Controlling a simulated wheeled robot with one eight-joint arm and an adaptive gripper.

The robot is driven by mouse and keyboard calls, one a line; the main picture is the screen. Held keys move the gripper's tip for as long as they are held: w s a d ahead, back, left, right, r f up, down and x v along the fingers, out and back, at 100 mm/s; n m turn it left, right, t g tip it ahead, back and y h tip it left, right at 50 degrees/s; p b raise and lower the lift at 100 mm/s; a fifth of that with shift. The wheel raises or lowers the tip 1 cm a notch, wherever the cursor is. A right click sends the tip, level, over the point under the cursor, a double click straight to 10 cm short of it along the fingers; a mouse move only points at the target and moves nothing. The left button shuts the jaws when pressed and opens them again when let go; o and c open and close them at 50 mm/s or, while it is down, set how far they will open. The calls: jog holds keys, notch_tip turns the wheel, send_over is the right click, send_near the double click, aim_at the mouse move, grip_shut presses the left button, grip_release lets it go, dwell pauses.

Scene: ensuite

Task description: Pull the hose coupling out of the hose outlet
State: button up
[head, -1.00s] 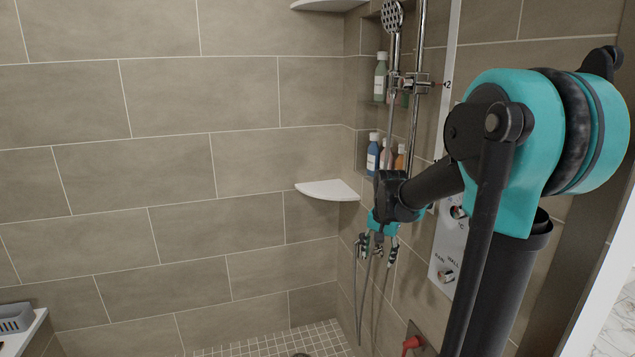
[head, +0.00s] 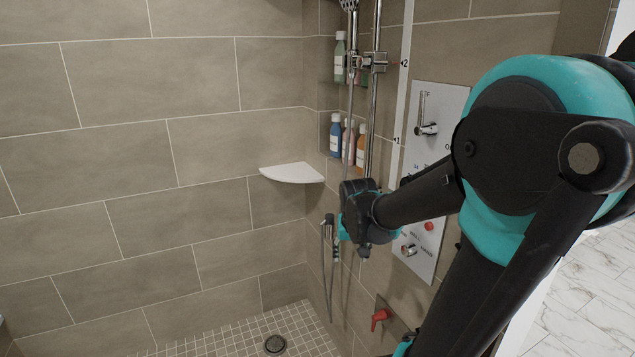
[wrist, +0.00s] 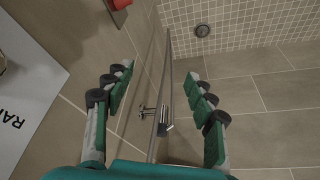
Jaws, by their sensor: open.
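The chrome hose outlet (wrist: 145,112) juts from the tiled wall in the wrist view. The hose coupling (wrist: 163,125) appears to sit at its end, with the thin grey hose (wrist: 168,65) running past it. My gripper (wrist: 160,82) is open, its green-padded fingers on either side of the hose and coupling in the picture, with gaps on both sides. I cannot tell the depth between fingers and coupling. In the head view the chrome fitting (head: 328,222) shows just left of my gripper (head: 362,245), whose fingers are mostly hidden behind the wrist.
A white control panel (head: 425,245) with knobs and a red lever (head: 380,318) are on the right wall. A white corner shelf (head: 292,172), a bottle niche (head: 345,145) and a vertical shower rail (head: 374,100) stand near. The tiled floor with its drain (head: 275,344) is clear.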

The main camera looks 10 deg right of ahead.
aim_at(329, 215)
jog(key=w+a+r+m, duration=0.1)
jog(key=w+r, duration=0.3)
jog(key=w, duration=0.4)
jog(key=w+a+r+m+h, duration=0.1)
jog(key=w+a+r, duration=0.1)
jog(key=w+r, duration=0.35)
jog(key=w+a+r+m, duration=0.1)
jog(key=w+r+m, duration=0.1)
jog(key=w, duration=0.8)
jog(key=x, duration=1.7)
jog(key=shift+s+d+f, duration=0.2)
jog(key=shift+s+d, duration=0.05)
grip_shut()
jog(key=shift+r, duration=0.1)
jog(key=shift+r, duration=2.8)
jog(key=shift+r, duration=2.9)
